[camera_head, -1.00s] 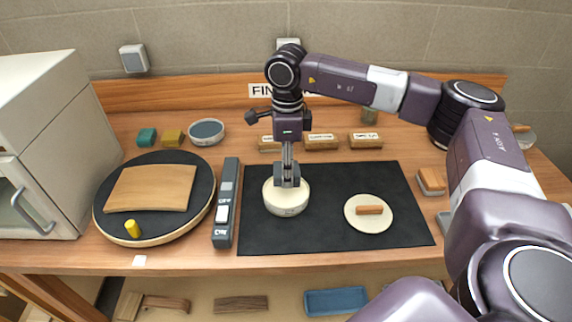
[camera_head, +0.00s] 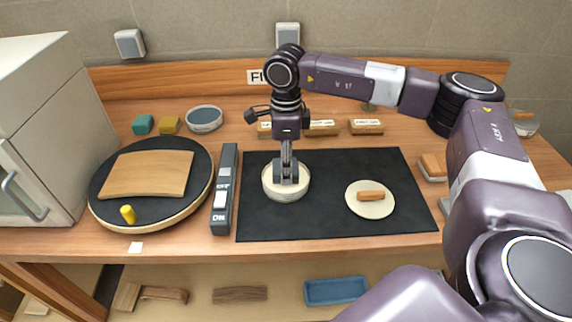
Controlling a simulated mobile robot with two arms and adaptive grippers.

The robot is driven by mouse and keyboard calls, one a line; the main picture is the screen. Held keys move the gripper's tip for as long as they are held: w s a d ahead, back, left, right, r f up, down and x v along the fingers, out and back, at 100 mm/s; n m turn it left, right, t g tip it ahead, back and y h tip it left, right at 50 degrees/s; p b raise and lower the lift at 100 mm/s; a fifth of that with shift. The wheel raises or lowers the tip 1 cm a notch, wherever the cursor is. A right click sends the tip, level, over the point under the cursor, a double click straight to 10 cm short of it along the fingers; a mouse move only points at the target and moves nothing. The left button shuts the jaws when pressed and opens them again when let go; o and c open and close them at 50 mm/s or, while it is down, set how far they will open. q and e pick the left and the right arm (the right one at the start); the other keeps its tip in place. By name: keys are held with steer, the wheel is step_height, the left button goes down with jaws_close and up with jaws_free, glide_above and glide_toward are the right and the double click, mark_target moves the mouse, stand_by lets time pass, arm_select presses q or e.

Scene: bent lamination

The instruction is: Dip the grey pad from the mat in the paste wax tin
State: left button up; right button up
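A round cream tin (camera_head: 270,190), which looks like the paste wax tin, stands on the black mat (camera_head: 330,222), left of its middle. My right gripper (camera_head: 287,178) points straight down into the tin. Its grey fingers are close together, and their tips are low inside the rim. I cannot make out a separate grey pad between or under them; the fingers and rim hide that spot. A pale round disc (camera_head: 370,208) with an orange-brown block (camera_head: 370,196) on it lies on the mat to the right. My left gripper is not in view.
A dark turntable (camera_head: 203,180) with a curved wooden sheet (camera_head: 148,175) and a yellow peg (camera_head: 128,214) is at left. A grey switch bar (camera_head: 223,190) lies beside the mat. Several labelled wooden blocks (camera_head: 366,126) stand behind it. The mat's middle is clear.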

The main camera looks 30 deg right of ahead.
steer(key=shift+f, duration=0.1)
steer(key=shift+f+b, duration=0.45)
steer(key=shift+f, duration=0.05)
stand_by(1.5)
steer(key=shift+r+p, duration=2.25)
steer(key=shift+r, duration=1.35)
